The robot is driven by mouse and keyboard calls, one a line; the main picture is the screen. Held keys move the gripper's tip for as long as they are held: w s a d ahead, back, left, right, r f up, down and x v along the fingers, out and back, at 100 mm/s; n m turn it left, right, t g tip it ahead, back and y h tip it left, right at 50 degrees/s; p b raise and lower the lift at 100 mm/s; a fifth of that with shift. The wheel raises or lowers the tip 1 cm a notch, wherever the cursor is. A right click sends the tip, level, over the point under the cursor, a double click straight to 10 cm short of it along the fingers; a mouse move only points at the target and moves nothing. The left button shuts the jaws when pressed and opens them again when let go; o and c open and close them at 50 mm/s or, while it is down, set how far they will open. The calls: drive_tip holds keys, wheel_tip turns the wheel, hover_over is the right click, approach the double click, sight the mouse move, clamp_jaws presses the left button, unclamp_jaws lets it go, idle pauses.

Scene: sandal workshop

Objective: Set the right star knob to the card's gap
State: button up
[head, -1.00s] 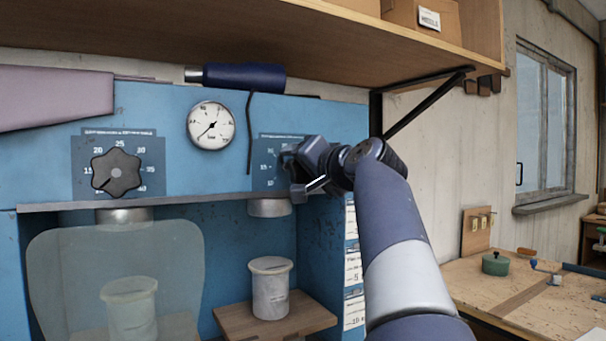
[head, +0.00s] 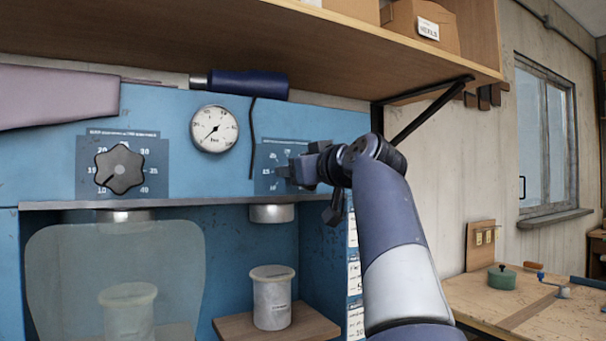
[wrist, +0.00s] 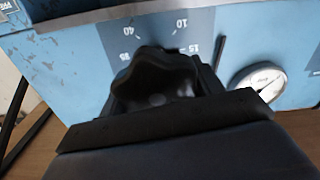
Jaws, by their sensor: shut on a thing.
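The right star knob, black and lobed, shows in the wrist view (wrist: 152,72) between the jaws of my gripper (wrist: 160,92). My gripper (head: 292,172) is shut on it, and in the head view it hides the knob. The knob's dial plate (head: 265,160) is blue-grey with white numbers; the wrist view shows 10, 15 and 40 around the knob. The knob's pointer is not visible. White cards (head: 354,272) hang on the press's right side, partly behind my arm; their writing is too small to read surely.
A left star knob (head: 119,169) sits on its own dial. A round gauge (head: 214,129) is between the dials. A wooden shelf (head: 230,45) overhangs the blue press. A clear guard (head: 110,280) covers the left bay; a pale cylinder (head: 272,298) stands in the right bay.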

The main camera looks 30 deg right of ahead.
drive_tip(key=n, duration=0.2)
drive_tip(key=n+b, duration=0.1)
drive_tip(key=n, duration=0.2)
drive_tip(key=shift+a+f+n, duration=0.15)
drive_tip(key=shift+f+n, duration=0.1)
drive_tip(key=shift+n, duration=0.05)
drive_tip(key=shift+a+n+b, duration=0.1)
drive_tip(key=shift+n+b, duration=0.65)
drive_tip(key=shift+n, duration=1.45)
drive_tip(key=o, duration=1)
drive_tip(key=s+b, duration=0.2)
drive_tip(key=s, duration=0.8)
drive_tip(key=shift+s, duration=0.4)
drive_tip(key=shift+d, duration=0.2)
